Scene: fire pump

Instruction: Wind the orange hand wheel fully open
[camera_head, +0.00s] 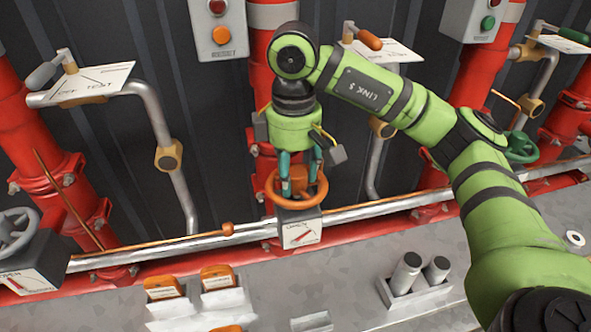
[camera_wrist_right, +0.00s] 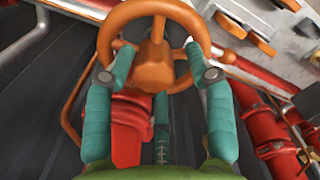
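The orange hand wheel (camera_head: 317,192) sits on a valve block on the pipe in the middle of the head view. The block's white front plate (camera_head: 302,234) carries lettering and a red pointer. My right gripper (camera_head: 300,188) is over the wheel, its fingers pointing down at it. In the wrist view the orange wheel (camera_wrist_right: 152,8) fills the top middle. The right gripper's teal fingers (camera_wrist_right: 158,62) stand apart on both sides of the hub, tips bent inward at the rim. Whether they grip it firmly is unclear. My left gripper is not in view.
A grey wheel (camera_head: 15,232) is at the left, and a green wheel (camera_head: 521,148) at the right. Red standpipes and levers line the wall. The bench in front holds orange-topped blocks (camera_head: 164,287) and a holder (camera_head: 417,292) with two cylinders.

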